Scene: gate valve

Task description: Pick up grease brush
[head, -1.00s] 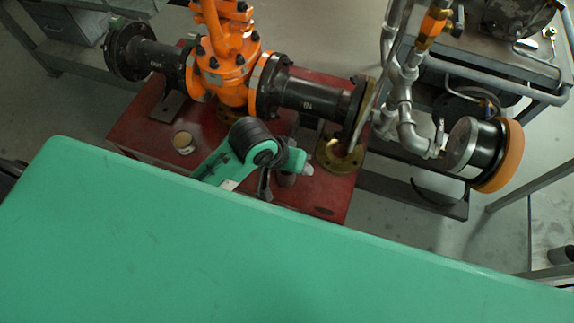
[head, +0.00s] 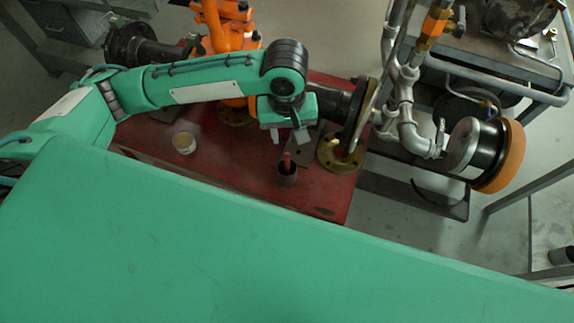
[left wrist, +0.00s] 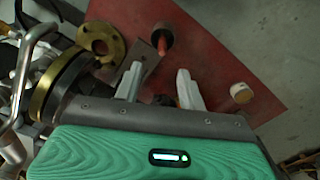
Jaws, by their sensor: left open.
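The grease brush (head: 287,158) shows as a short reddish handle standing in a small dark cup (head: 287,178) on the red bench top. Its lower part is hidden inside the cup. The brush handle also shows in the left wrist view (left wrist: 162,45), pointing toward the gap between the fingers. My left gripper (head: 288,136) is open and empty, just beyond the cup in the head view and apart from the brush. Its two pale fingers (left wrist: 159,69) show spread apart in the left wrist view. My right gripper is not in view.
A cream-topped tin (head: 184,142) stands left on the red bench (head: 235,168). A brass flange (head: 340,155) lies right of the cup. The orange valve (head: 225,38) and black pipe (head: 335,103) lie behind my left arm. Grey pipework (head: 405,95) stands at right.

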